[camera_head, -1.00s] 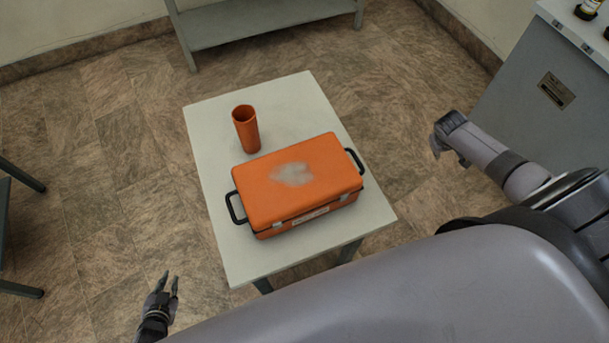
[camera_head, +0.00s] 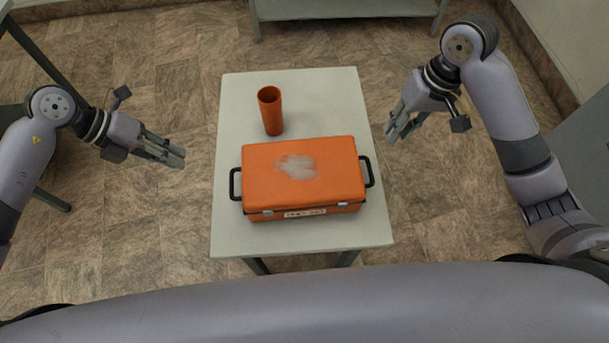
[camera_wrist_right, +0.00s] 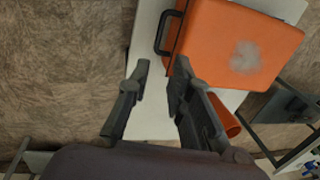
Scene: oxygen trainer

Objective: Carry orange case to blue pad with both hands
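The orange case (camera_head: 304,180) lies on the small pale table, with a pale smudge on its lid, latches in front and a black handle at each end. My left gripper (camera_head: 182,158) is left of the case and table, apart from the left handle (camera_head: 235,184), its fingers slightly parted and empty. My right gripper (camera_head: 392,133) is just off the table's right edge, behind and right of the right handle (camera_head: 369,171). The right wrist view shows its fingers (camera_wrist_right: 159,80) open and empty, with the case (camera_wrist_right: 235,45) beyond. No blue pad is seen.
An orange cup (camera_head: 271,112) stands upright on the pale table (camera_head: 240,235) behind the case. A grey shelf (camera_head: 340,9) stands at the back, and a dark-legged piece of furniture at the left. The floor (camera_head: 100,235) beside the table is clear.

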